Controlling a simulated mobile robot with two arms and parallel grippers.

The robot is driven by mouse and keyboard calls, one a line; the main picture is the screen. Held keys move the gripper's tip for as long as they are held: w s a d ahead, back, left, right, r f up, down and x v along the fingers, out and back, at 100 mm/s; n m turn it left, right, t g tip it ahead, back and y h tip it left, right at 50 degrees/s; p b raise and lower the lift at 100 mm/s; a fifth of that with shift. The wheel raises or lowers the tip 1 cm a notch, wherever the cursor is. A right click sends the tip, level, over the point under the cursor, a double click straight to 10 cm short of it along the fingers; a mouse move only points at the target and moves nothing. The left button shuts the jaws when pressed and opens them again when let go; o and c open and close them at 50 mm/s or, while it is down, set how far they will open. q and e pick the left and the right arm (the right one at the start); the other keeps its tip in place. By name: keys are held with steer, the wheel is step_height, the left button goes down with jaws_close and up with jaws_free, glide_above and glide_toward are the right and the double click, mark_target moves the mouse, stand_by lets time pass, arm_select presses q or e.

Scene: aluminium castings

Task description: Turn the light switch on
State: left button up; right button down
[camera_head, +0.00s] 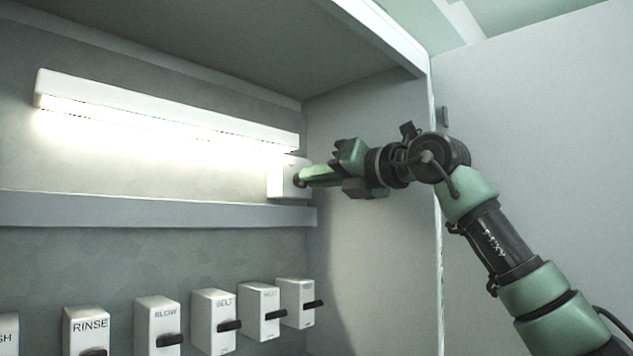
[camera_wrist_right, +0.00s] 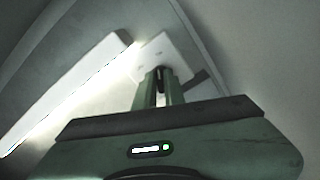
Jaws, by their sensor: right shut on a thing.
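The light switch is a white box (camera_head: 284,178) on the back wall, just under the right end of the lamp. My right gripper (camera_head: 303,178) reaches it from the right, its fingertips at the dark knob on the box. In the right wrist view the two green fingers (camera_wrist_right: 160,82) are closed around the dark knob in front of the white switch box (camera_wrist_right: 170,52). The knob is mostly hidden by the fingers. The long white lamp (camera_head: 165,115) is lit and glows along its lower edge; it also shows in the right wrist view (camera_wrist_right: 70,85). My left gripper is not in view.
A grey ledge (camera_head: 150,210) runs below the lamp and switch. Under it stands a row of white boxes with dark levers, among them one marked RINSE (camera_head: 88,328) and one marked BLOW (camera_head: 158,322). A side wall (camera_head: 370,240) stands close below my right gripper.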

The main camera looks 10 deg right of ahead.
steer(key=shift+r+m, duration=0.15)
steer(key=shift+m, duration=0.25)
steer(key=c, duration=1.5)
jaws_free()
steer(key=shift+w, duration=0.1)
steer(key=b+v, duration=0.3)
steer(key=v, duration=0.5)
steer(key=shift+b, duration=0.4)
steer(key=shift+w, duration=0.1)
